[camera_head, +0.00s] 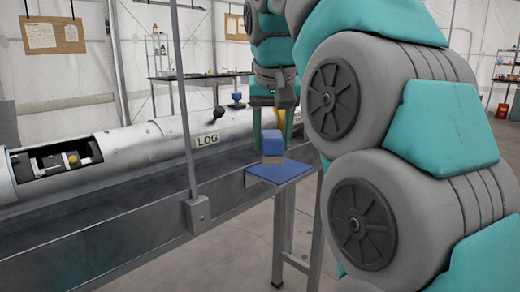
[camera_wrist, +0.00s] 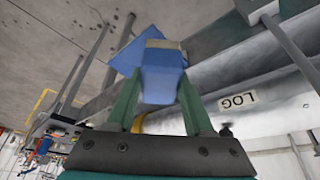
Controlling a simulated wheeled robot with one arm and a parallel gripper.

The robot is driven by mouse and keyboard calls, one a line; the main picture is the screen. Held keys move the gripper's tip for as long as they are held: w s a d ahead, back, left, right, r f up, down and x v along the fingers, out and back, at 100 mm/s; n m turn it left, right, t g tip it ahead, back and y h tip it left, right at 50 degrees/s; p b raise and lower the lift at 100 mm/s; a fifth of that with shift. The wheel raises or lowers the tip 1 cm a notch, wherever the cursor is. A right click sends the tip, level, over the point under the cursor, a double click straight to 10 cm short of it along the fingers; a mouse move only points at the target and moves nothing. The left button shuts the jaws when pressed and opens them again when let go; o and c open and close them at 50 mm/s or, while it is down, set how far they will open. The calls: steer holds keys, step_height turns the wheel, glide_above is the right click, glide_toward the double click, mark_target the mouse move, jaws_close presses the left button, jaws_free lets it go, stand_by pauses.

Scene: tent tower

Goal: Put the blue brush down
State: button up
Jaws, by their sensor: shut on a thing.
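The blue brush (camera_head: 272,143) is a blue block with a pale beige underside, upright between the fingers of my gripper (camera_head: 271,138). In the wrist view, the brush (camera_wrist: 162,80) is between the two green fingers of my gripper (camera_wrist: 160,88), which are shut on it. The pad also shows behind the brush in the wrist view (camera_wrist: 126,54). I cannot tell whether the brush's underside touches the pad.
A long metal tube labelled LOG (camera_head: 208,140) lies in a metal trough to the left, with an opening (camera_head: 65,158) in its side. A thin upright post (camera_head: 184,110) stands before it. A shelf with small items (camera_head: 157,77) stands at the back. Floor at the front is clear.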

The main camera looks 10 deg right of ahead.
steer(key=w+d, duration=0.2)
steer(key=w, duration=0.1)
steer(key=w+d, duration=0.1)
steer(key=w, duration=0.1)
steer(key=shift+f+p, duration=0.25)
steer(key=shift+p, duration=0.15)
steer(key=shift+f, duration=1.8)
steer(key=shift+f, duration=0.15)
steer(key=o, duration=1.2)
